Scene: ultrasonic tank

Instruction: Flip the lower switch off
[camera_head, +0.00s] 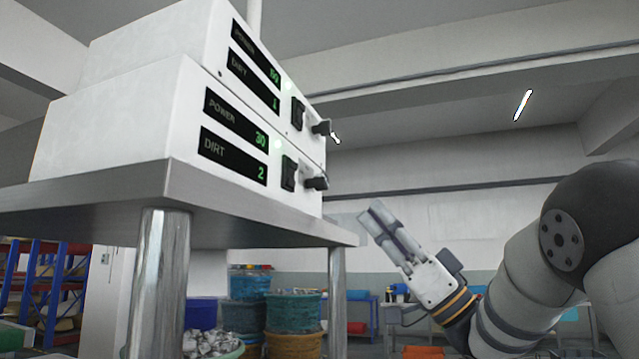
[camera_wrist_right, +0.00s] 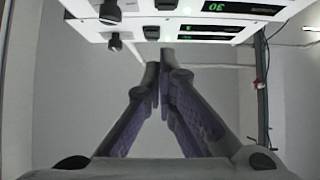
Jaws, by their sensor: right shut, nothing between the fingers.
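Two white control boxes are stacked on a metal table. The lower box (camera_head: 120,125) shows POWER 30 and DIRT 2, with a lit green light. Its black switch (camera_head: 289,173) sits right of the displays, beside a black knob (camera_head: 317,183); whether the switch is on or off is too small to tell. In the right wrist view the boxes appear upside down, with the lower box's switch (camera_wrist_right: 165,4) at the top edge. My right gripper (camera_head: 371,212) is shut and empty, right of and below the lower box, apart from it. My left gripper is out of view.
The upper box (camera_head: 150,45) has its own black switch (camera_head: 297,113) and knob (camera_head: 322,127), close above the lower ones. The metal table (camera_head: 180,185) edge juts out below the boxes. Open air lies between my right gripper and the panel. Bins (camera_head: 295,312) stand behind.

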